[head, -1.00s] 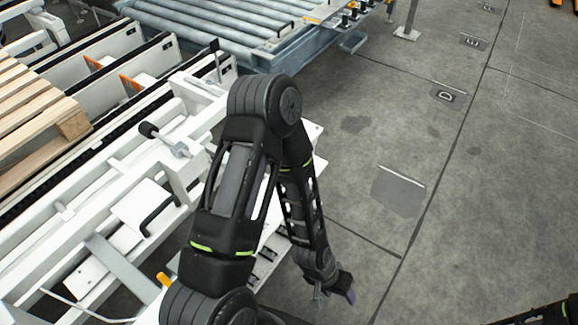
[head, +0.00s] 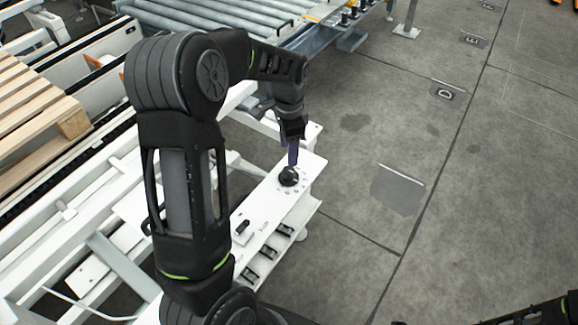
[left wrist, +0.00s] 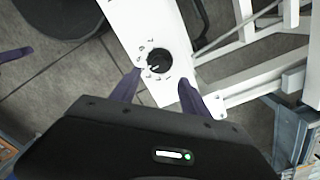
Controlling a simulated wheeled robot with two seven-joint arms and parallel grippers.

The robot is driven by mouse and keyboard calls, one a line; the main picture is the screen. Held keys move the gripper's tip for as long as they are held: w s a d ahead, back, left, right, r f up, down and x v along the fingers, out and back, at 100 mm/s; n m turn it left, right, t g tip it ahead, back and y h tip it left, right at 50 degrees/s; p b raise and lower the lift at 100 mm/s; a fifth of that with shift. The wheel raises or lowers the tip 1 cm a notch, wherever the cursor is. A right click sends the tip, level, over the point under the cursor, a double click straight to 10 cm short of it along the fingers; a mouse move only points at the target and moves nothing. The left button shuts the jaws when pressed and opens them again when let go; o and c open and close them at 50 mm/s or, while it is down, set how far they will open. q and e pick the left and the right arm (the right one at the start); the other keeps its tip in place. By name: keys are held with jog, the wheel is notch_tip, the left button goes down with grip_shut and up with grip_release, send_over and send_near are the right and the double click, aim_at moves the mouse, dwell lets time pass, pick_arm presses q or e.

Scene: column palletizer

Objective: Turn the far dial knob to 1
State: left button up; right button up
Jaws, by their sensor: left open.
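The far dial knob (head: 289,176) is a round black knob with marks around it, at the far end of a white panel (head: 262,205). In the left wrist view the knob (left wrist: 158,61) shows a light pointer line; the digits around it are too small to read surely. My left gripper (head: 293,153) is right above the knob in the head view, its purple fingers pointing down. In the left wrist view its open fingers (left wrist: 159,88) show on either side below the knob, with nothing between them. Whether they touch the knob cannot be told.
A second black control (head: 242,228) sits nearer on the same panel, with several black parts (head: 262,258) along a lower ledge. White machine frames and a wooden pallet (head: 35,105) stand left. A roller conveyor (head: 200,25) is behind.

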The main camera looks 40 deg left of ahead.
aim_at(289, 170)
pick_arm(q)
jog(key=shift+f, duration=0.15)
notch_tip(289, 170, down, 8)
jog(key=shift+r, duration=0.2)
dwell(0.4)
grip_shut()
dwell(0.4)
